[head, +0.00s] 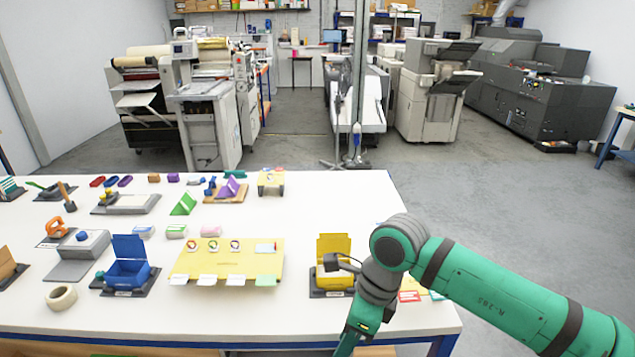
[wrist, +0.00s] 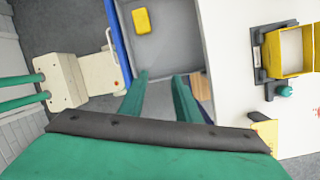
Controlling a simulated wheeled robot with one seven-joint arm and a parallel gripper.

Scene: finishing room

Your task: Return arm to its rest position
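My green arm (head: 500,293) reaches in from the lower right of the head view, bent at a grey joint near the table's front right corner. My gripper points down by the front edge and is mostly cut off at the bottom of the head view. In the wrist view my gripper (wrist: 162,76) shows two green fingers spread apart with nothing between them.
The white table (head: 330,190) has a yellow open box (head: 335,275) close to my arm, a yellow board (head: 228,262) and a blue open box (head: 128,272). Several small items lie behind. Open grey floor (head: 510,200) lies right of the table.

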